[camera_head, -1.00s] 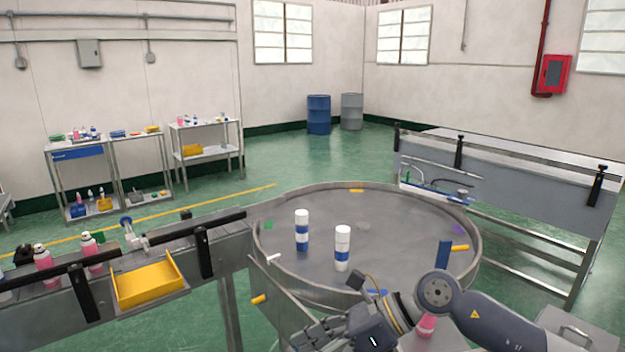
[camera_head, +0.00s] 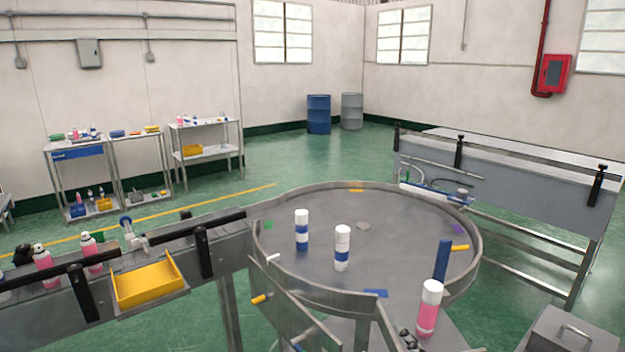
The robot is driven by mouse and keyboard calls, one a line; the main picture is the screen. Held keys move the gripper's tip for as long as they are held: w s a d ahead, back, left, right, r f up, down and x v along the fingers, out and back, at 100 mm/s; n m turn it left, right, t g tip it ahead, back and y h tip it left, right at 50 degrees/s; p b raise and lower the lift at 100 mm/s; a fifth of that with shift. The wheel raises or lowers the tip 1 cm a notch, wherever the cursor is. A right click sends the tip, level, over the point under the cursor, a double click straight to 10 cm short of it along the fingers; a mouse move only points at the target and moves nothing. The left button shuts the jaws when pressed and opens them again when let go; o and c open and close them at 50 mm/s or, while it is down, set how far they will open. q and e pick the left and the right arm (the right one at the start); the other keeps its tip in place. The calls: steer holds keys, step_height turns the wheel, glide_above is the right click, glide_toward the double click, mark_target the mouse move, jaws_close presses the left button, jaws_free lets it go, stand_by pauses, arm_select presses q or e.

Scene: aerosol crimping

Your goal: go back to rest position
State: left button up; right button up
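A pink can with a white cap (camera_head: 428,309) stands upright on the grey surface at the front right of the round table. Two white-and-blue cans, one at the left (camera_head: 302,231) and one nearer the middle (camera_head: 342,248), stand upright on the round table (camera_head: 400,225). A small dark jagged part (camera_head: 410,340) at the bottom edge, just left of the pink can, looks like the tip of my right gripper. It is apart from the can, and its opening cannot be made out. My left gripper is not in view.
A conveyor with black rails (camera_head: 225,232), a yellow tray (camera_head: 148,284) and pink cans (camera_head: 91,255) lies at left. A blue upright plate (camera_head: 441,262) stands behind the pink can. A grey box (camera_head: 565,335) is at the lower right. A long bench (camera_head: 510,180) stands at right.

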steer(key=s+d+f+m+g+h, duration=0.1)
steer(key=s+d+f+m+g, duration=0.25)
steer(key=s+f, duration=0.3)
steer(key=s+d+f+m+g+h, duration=0.1)
steer(key=s+d+f+m+g, duration=0.1)
steer(key=s+f+g, duration=0.35)
steer(key=s+f+m+g, duration=0.1)
steer(key=s+f+g, duration=0.1)
steer(key=s+f, duration=0.35)
steer(key=s+f+m+g, duration=0.1)
steer(key=s+f+g, duration=0.1)
steer(key=s, duration=0.7)
step_height(320, 180, down, 29)
steer(key=s, duration=0.2)
steer(key=s+d+f+g, duration=0.1)
steer(key=s+d+f, duration=0.1)
steer(key=s+f, duration=0.5)
steer(key=s+d+f+g+b, duration=0.1)
steer(key=s+f, duration=0.7)
steer(key=s, duration=0.1)
steer(key=shift+d, duration=0.4)
